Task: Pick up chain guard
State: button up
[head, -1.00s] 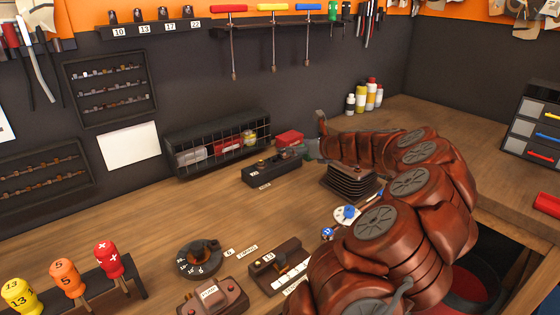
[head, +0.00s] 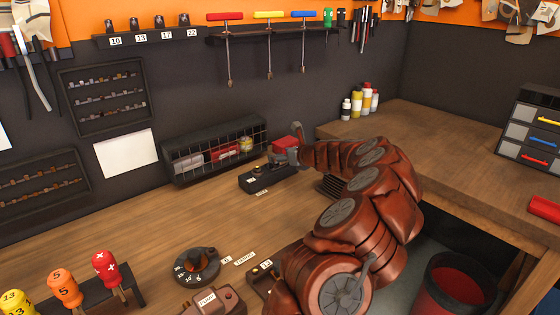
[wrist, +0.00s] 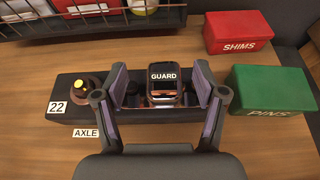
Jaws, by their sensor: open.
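The chain guard (wrist: 165,88) is a small dark and copper piece labelled GUARD. It sits on a long black block (wrist: 72,92) marked 22, with an AXLE label in front. In the wrist view, my gripper (wrist: 161,82) is open, with one purple-padded finger on each side of the guard. The fingers appear apart from it, and no grip on it shows. In the head view, the black block (head: 256,186) lies on the bench below the wire rack. My gripper is partly hidden there by my wrist, and the guard cannot be made out clearly.
A brass-topped axle piece (wrist: 84,88) stands left of the guard on the same block. A red SHIMS box (wrist: 243,32) and a green PINS box (wrist: 272,90) sit close on the right. A wire-fronted rack (head: 215,150) stands behind. Bare bench (head: 120,230) lies to the left.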

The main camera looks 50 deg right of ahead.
jog(key=shift+f+p+x, duration=0.15)
jog(key=shift+p+x, duration=0.05)
jog(key=shift+x, duration=0.85)
jog(key=shift+f+p+x, duration=0.15)
jog(key=shift+x, duration=0.85)
jog(key=shift+s+d, duration=0.15)
jog(key=shift+d, duration=0.05)
jog(key=shift+c, duration=0.3)
grip_shut()
